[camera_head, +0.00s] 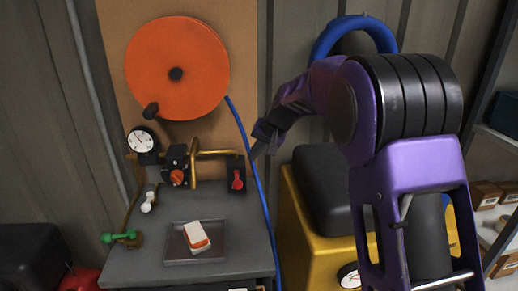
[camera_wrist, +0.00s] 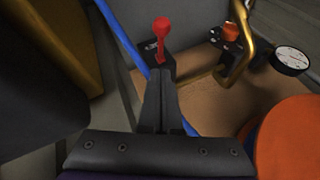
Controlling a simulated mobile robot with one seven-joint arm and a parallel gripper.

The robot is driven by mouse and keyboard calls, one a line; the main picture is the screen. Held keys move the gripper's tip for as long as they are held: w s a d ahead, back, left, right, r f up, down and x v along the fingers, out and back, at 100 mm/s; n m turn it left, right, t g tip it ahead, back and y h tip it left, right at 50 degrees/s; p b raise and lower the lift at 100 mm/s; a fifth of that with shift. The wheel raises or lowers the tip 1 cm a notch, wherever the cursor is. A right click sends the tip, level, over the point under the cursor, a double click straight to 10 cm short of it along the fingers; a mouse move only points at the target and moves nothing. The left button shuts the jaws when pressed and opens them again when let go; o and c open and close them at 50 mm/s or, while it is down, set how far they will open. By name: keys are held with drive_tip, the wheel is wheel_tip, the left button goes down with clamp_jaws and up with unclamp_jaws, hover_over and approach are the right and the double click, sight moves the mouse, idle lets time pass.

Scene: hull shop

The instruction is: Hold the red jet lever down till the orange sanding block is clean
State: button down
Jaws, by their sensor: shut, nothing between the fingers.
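The red jet lever (camera_head: 237,181) is on a black plate at the right back of the grey bench; it also shows in the wrist view (camera_wrist: 162,26), just beyond the fingertips. My gripper (camera_head: 254,152) is shut and empty, up and to the right of the lever in the head view. In the wrist view its fingers (camera_wrist: 160,76) point at the lever's base; I cannot tell if they touch. The orange sanding block (camera_head: 197,236) lies on a shallow tray (camera_head: 178,255) on the bench. Its top is white and orange shows along its side.
An orange reel (camera_head: 177,65) hangs on the back board, with a blue hose (camera_head: 252,160) running down past the bench. A gauge (camera_head: 140,140), an orange knob (camera_head: 177,177), a white lever (camera_head: 149,199) and a green lever (camera_head: 120,236) are on the left. A yellow machine (camera_head: 310,240) stands right.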

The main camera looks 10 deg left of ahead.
drive_tip(key=a+f, duration=0.3)
drive_tip(key=f, duration=0.3)
drive_tip(key=shift+a+f+b, duration=0.15)
drive_tip(key=shift+f+b, duration=0.25)
